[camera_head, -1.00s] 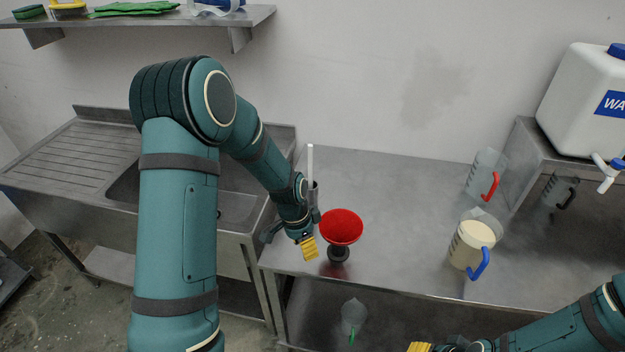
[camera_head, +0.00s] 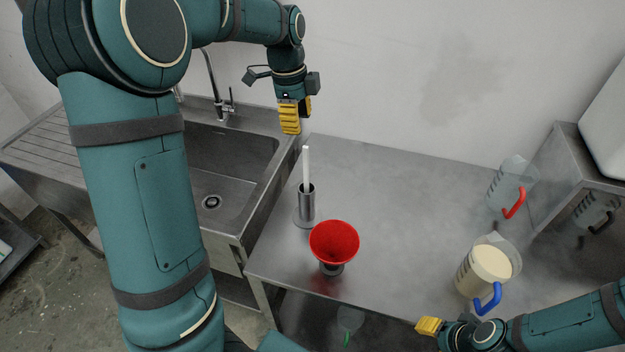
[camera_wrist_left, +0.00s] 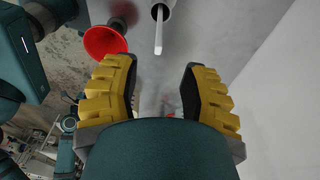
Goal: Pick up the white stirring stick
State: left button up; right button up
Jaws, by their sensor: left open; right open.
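The white stirring stick (camera_head: 307,165) stands upright in a grey metal holder (camera_head: 306,206) on the steel table, near the sink. My left gripper (camera_head: 292,118) is open, above and behind the stick, and apart from it. In the left wrist view the stick (camera_wrist_left: 158,36) and its holder (camera_wrist_left: 162,10) show at the top, beyond the open fingers of my left gripper (camera_wrist_left: 160,85). Nothing is between those fingers. My right gripper (camera_head: 428,327) is at the lower right of the head view, by the table's front edge, and holds nothing visible.
A red funnel (camera_head: 334,243) on a dark stand is just in front of the holder. A jug with a blue handle (camera_head: 484,268) holds cream-coloured contents. A jug with a red handle (camera_head: 510,188) stands behind it. The sink (camera_head: 215,165) lies left. The table's middle is clear.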

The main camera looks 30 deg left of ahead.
aim_at(307, 162)
pick_arm(q)
jog(key=shift+w+d+f, duration=0.1)
jog(key=shift+d+f, duration=0.2)
jog(key=shift+f, duration=1.8)
jog(key=shift+w+d+f, duration=0.1)
jog(key=shift+d+f, duration=0.25)
jog(key=shift+f, duration=1.7)
jog(key=shift+d+f, duration=0.3)
jog(key=shift+f, duration=1.8)
jog(key=shift+c, duration=0.4)
grip_shut()
